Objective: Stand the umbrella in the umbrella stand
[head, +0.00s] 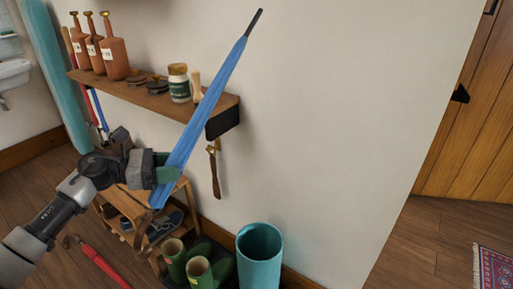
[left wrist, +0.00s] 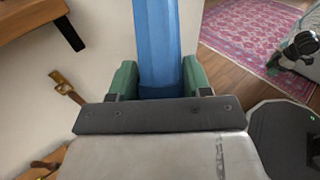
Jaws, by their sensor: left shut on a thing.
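A closed blue umbrella (head: 212,100) is held in my left gripper (head: 166,173), which is shut on its lower part in the head view. The umbrella is tilted, its dark tip up and to the right, with a curved handle end below the gripper. It also shows in the left wrist view (left wrist: 157,45), between the green fingers of my left gripper (left wrist: 158,85). A teal cylindrical stand (head: 259,258), open at the top, stands on the floor by the wall, below and right of the gripper. The umbrella is apart from it. My right gripper is not in the head view.
A wall shelf (head: 150,98) with bottles (head: 114,55) and a jar (head: 179,84) is behind the umbrella. Green boots (head: 198,270) stand left of the stand, near a low wooden rack (head: 185,208) with shoes. A red umbrella (head: 103,265) is at lower left.

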